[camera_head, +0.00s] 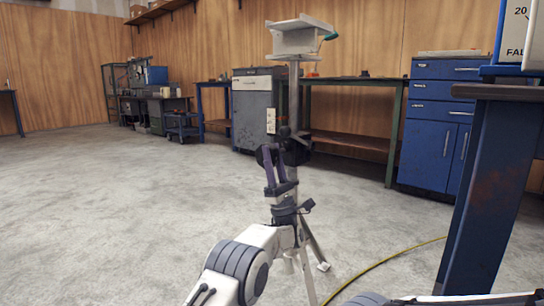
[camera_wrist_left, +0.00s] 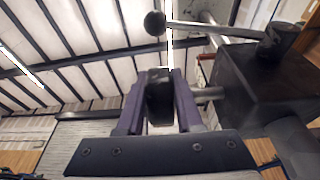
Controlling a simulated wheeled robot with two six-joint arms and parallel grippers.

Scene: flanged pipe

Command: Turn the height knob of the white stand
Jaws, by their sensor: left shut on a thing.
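The white stand (camera_head: 292,100) rises in the middle of the head view, with a white channel-shaped head on top and splayed legs below. My left gripper (camera_head: 273,162) is beside the post at the dark collar, around mid-height. In the left wrist view, its two purple fingers (camera_wrist_left: 160,78) are shut on the black height knob (camera_wrist_left: 160,98), which lies between them. A short shaft runs from the knob to a black block (camera_wrist_left: 268,85) at right. In the head view the knob is mostly hidden by the fingers. My right gripper is not in view.
A rod with a black ball end (camera_wrist_left: 155,23) crosses above the fingers in the wrist view. A teal handle (camera_head: 331,37) sticks out from the stand head. A blue-legged table (camera_head: 480,190) stands at right. A yellow cable (camera_head: 385,262) lies on the floor; the left floor is clear.

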